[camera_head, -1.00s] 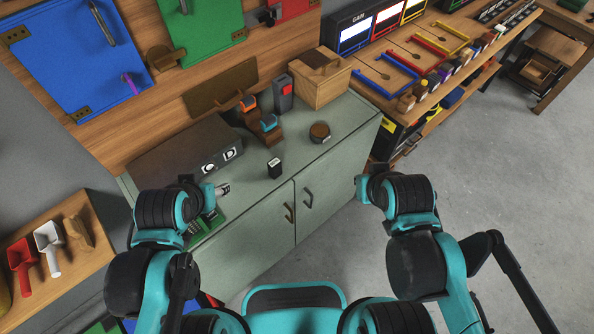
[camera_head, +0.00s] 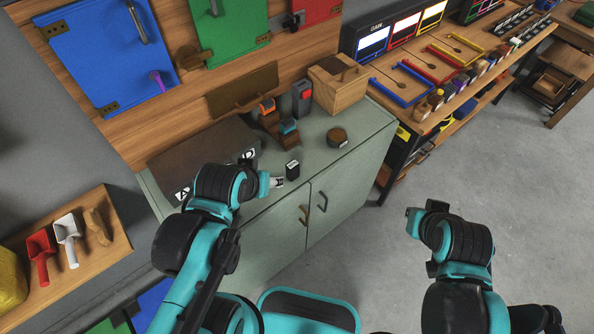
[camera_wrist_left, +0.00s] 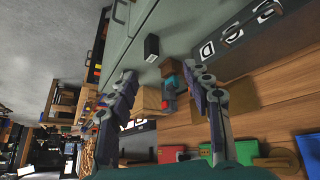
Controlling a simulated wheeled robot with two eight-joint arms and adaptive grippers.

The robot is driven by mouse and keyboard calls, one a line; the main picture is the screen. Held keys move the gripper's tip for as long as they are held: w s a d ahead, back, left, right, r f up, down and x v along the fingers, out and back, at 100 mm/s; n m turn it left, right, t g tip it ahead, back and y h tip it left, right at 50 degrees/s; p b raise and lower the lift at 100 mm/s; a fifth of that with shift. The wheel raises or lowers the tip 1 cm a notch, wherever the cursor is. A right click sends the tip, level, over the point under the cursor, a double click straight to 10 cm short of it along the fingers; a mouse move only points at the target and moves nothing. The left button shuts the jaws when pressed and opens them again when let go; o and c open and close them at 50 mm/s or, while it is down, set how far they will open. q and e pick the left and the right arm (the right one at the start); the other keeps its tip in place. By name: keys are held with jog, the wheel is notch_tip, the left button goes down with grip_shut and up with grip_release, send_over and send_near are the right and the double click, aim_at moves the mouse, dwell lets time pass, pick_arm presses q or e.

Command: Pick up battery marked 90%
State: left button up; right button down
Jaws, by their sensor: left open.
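A small black block with a white label (camera_head: 292,170) stands on the green cabinet top near its front edge. The label is too small to read, so I cannot tell whether it is the battery marked 90%. My left gripper (camera_head: 276,182) is just left of this block in the head view, partly hidden by my wrist. In the left wrist view the gripper (camera_wrist_left: 163,68) has its fingers spread with nothing held, and the black block (camera_wrist_left: 152,47) shows beyond them. My right gripper (camera_head: 411,220) hangs over the floor at right; its fingers are not clear.
A long dark case (camera_head: 205,148) lies at the cabinet's left. The cabinet's right front is clear.

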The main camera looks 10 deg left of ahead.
pick_arm(q)
jog(key=n+g+h, duration=0.1)
jog(key=n+g, duration=0.1)
jog(key=n, duration=1.4)
send_near(292, 165)
jog(key=w+f+n+b, duration=0.1)
jog(key=f+n, duration=0.2)
jog(key=w+f+n+g+h, duration=0.1)
jog(key=f+n, duration=0.1)
jog(key=n, duration=0.2)
jog(key=w+f+n+b, duration=0.1)
jog(key=w+f+n, duration=0.1)
jog(key=f+n, duration=0.1)
jog(key=shift+d+f+n+b, duration=0.3)
jog(key=shift+d+n, duration=0.1)
jog(key=shift+n, duration=0.3)
jog(key=shift+r, duration=0.1)
jog(key=shift+h, duration=0.3)
jog(key=c, duration=0.3)
grip_shut()
